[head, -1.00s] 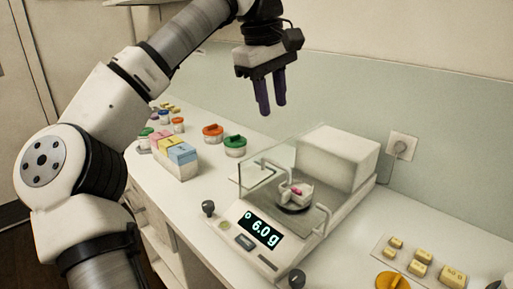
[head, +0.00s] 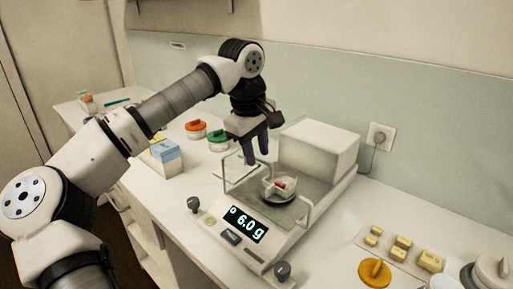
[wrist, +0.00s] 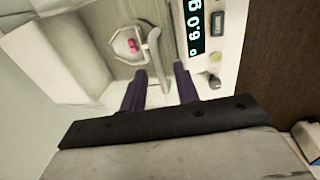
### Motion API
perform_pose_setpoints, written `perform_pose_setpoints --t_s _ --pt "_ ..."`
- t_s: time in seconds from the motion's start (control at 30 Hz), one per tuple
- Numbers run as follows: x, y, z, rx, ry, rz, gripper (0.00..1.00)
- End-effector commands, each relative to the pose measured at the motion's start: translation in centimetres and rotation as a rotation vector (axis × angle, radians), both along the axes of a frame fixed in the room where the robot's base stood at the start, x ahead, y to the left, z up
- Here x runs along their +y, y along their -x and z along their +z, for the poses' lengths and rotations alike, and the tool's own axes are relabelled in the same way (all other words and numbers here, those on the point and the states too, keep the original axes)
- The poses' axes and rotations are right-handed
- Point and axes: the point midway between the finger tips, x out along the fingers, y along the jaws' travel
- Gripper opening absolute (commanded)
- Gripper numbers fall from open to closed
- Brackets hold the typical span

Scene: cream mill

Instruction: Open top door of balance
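The balance (head: 243,236) stands on the counter with its display lit at 6.0 g. Its glass shield is hard to see; light tube handles show at the left (head: 229,172) and right (head: 325,190). A white boat (head: 271,190) with a pink piece sits on the pan; it also shows in the wrist view (wrist: 124,45). My gripper (head: 257,160) points down over the balance's left part, near the top handle. In the wrist view its two dark fingers (wrist: 160,75) are apart, with a pale handle tube (wrist: 154,45) seen between and beyond them. I cannot tell whether they touch it.
A white housing block (head: 318,148) rises behind the pan. Orange-lidded (head: 195,130) and green-lidded (head: 218,140) jars and a blue-topped box (head: 166,153) stand left. Yellow weights (head: 402,245) and an orange lid (head: 375,272) lie right. A wall socket (head: 380,136) is behind.

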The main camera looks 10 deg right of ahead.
Motion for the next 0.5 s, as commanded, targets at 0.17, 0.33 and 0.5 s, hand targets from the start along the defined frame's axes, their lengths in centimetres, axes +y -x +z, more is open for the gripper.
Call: perform_pose_setpoints --t_s 0.17,0.33,0.5 --pt "-0.02 -0.02 -0.15 0.000 0.000 0.000 0.31" --pt "-0.03 -0.01 -0.14 0.000 0.000 0.000 0.22" --pt "-0.04 0.00 -0.12 0.000 0.000 0.000 0.00"
